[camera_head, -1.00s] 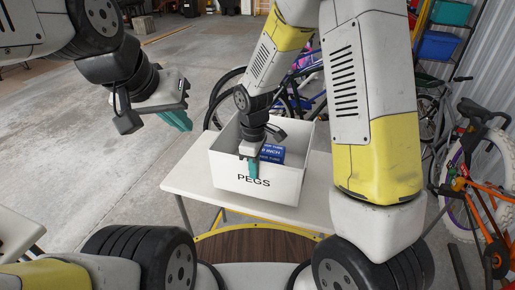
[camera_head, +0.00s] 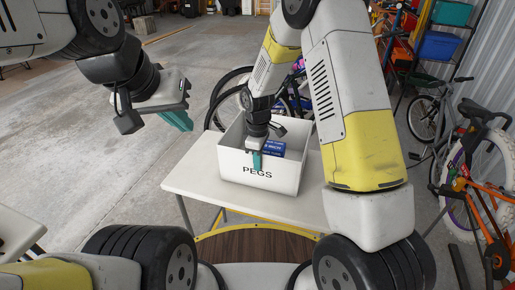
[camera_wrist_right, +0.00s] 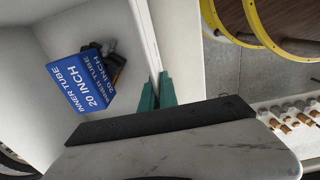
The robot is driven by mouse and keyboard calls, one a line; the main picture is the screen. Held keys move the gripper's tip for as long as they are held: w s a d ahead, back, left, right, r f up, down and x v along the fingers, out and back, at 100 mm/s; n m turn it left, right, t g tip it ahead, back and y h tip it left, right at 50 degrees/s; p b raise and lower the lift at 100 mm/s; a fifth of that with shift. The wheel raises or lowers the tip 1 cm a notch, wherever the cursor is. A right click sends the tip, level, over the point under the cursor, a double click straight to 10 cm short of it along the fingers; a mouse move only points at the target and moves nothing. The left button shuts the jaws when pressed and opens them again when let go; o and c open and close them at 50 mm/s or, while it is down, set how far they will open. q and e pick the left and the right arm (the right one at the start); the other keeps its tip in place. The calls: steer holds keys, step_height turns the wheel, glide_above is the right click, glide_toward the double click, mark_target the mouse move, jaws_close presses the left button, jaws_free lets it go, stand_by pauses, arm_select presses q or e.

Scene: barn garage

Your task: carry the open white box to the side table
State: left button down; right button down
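The open white box (camera_head: 287,174), lettered PEGS on its front, is upright over a white table (camera_head: 196,184) in the head view. A blue inner-tube box (camera_head: 272,148) lies inside it; the wrist view shows this blue box (camera_wrist_right: 81,82) beside a small dark object (camera_wrist_right: 116,66). My right gripper (camera_head: 257,160) is at the box's front wall. In the right wrist view its teal fingers (camera_wrist_right: 157,92) lie on both sides of the wall's rim, closed against it. My left gripper (camera_head: 181,108) hangs left of the box, holding nothing; its finger gap is unclear.
Another pale table edge (camera_head: 20,232) shows at the lower left. Bicycles stand behind and to the right, with an orange one (camera_head: 485,215) at the right edge. Bare concrete floor (camera_head: 90,140) lies open to the left.

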steer(key=c, duration=1.6)
jaws_free()
steer(key=shift+f, duration=0.1)
steer(key=shift+c, duration=0.2)
step_height(320, 180, up, 12)
steer(key=shift+r, duration=0.1)
steer(key=s+d+r+m+t+y, duration=0.1)
steer(key=s+d+r+m+t, duration=0.1)
steer(key=s+d+r+m, duration=0.45)
steer(key=s+d+r+m+t+y, duration=0.15)
steer(key=s+d+r, duration=0.35)
steer(key=r, duration=0.5)
steer(key=s+d+r+m+t, duration=0.1)
steer(key=s+m, duration=0.4)
steer(key=s, duration=0.5)
steer(key=shift+d+r+m+t, duration=0.35)
steer(key=shift+d+t, duration=0.2)
steer(key=shift+t, duration=0.3)
